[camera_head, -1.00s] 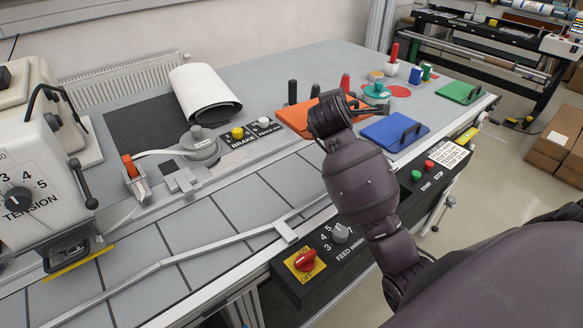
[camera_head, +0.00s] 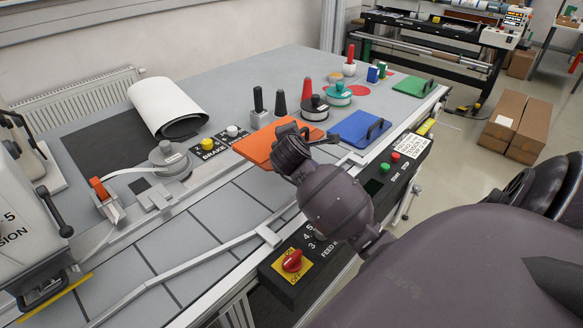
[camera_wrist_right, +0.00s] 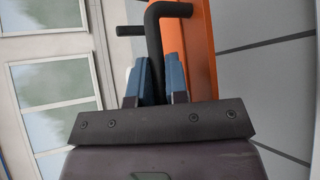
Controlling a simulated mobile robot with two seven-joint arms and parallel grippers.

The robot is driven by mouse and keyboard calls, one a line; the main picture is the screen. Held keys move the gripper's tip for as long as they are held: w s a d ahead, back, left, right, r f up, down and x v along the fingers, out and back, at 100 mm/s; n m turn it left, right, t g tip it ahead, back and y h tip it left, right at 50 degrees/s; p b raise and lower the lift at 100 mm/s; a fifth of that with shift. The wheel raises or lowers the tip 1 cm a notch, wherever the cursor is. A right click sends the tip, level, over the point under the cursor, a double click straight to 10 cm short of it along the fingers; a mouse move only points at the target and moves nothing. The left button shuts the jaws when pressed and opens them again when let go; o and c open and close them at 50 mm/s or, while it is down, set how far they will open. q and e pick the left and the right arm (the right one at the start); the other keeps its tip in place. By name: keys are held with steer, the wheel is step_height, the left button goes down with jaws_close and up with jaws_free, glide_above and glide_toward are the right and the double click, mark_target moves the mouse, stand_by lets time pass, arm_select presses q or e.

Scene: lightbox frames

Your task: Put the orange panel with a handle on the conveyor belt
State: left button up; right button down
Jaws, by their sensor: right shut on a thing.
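The orange panel (camera_head: 258,148) is in my right gripper (camera_head: 303,136), beside the belt's far right part in the head view. In the right wrist view the gripper's blue-grey fingers (camera_wrist_right: 161,80) are shut around the panel's black bent handle (camera_wrist_right: 155,45). The orange panel (camera_wrist_right: 202,60) shows there as a narrow band beside the handle. It appears raised off the table, though its underside is hidden. The grey conveyor belt (camera_head: 207,218) with dark cross lines runs along the front of the table. My left gripper is not in view.
A blue panel (camera_head: 355,130) and a green panel (camera_head: 412,86) lie on the right. Black and red handled tools (camera_head: 280,105) stand behind the orange panel. The brake button box (camera_head: 215,147) is at its left. A guide rail (camera_head: 200,259) crosses the belt.

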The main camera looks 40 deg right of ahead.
step_height(320, 180, down, 10)
steer(key=shift+f, duration=0.25)
stand_by(0.3)
steer(key=shift+f, duration=0.1)
steer(key=c, duration=1.1)
jaws_free()
steer(key=b+v, duration=0.1)
steer(key=v, duration=1.1)
steer(key=shift+s+a, duration=0.1)
